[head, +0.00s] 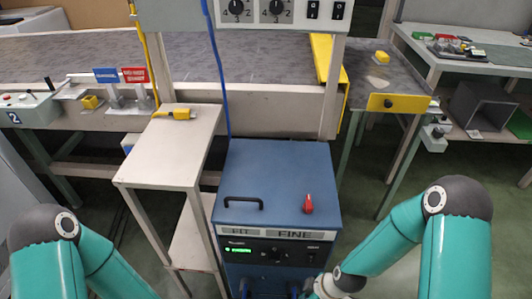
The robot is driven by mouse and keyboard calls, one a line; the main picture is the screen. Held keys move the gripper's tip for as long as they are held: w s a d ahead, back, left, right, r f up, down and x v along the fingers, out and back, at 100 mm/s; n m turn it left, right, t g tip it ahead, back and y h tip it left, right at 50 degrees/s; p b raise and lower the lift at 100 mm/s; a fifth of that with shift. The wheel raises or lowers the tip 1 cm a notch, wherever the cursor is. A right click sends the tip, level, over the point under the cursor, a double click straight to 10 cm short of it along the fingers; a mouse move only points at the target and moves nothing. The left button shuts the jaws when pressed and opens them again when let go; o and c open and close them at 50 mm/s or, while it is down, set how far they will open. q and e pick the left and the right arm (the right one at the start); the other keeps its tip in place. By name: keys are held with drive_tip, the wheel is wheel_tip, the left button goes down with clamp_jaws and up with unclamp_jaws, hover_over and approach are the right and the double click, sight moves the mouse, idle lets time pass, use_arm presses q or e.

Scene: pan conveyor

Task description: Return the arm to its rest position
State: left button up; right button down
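Both my teal arms are in the head view, one at the lower left and one at the lower right. My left arm runs out through the bottom edge, and its gripper is out of view. My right arm bends in toward the bottom middle, in front of the blue cabinet (270,180). Its wrist end is cut off by the bottom edge, so I cannot see its gripper or whether it holds anything.
A red object (308,204) and a black handle (243,203) are on the cabinet top. A narrow pale table (165,150) with a yellow object (181,114) stands left of it. The grey conveyor (270,62) runs behind. A workbench (440,60) is at the right.

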drive_tip(key=s+a+f+m, duration=0.1)
drive_tip(key=s+f+m, duration=0.1)
drive_tip(key=s+m, duration=0.9)
drive_tip(key=w+r+m+p, duration=0.2)
drive_tip(key=r+p, duration=0.8)
drive_tip(key=w+r+m+p, duration=0.1)
drive_tip(key=r+m+p, duration=0.1)
drive_tip(key=r+p, duration=0.8)
drive_tip(key=shift+w+a+r+m+g, duration=0.2)
drive_tip(key=shift+w+a+m+g, duration=0.1)
drive_tip(key=shift+w+g, duration=0.1)
drive_tip(key=shift+s, duration=0.1)
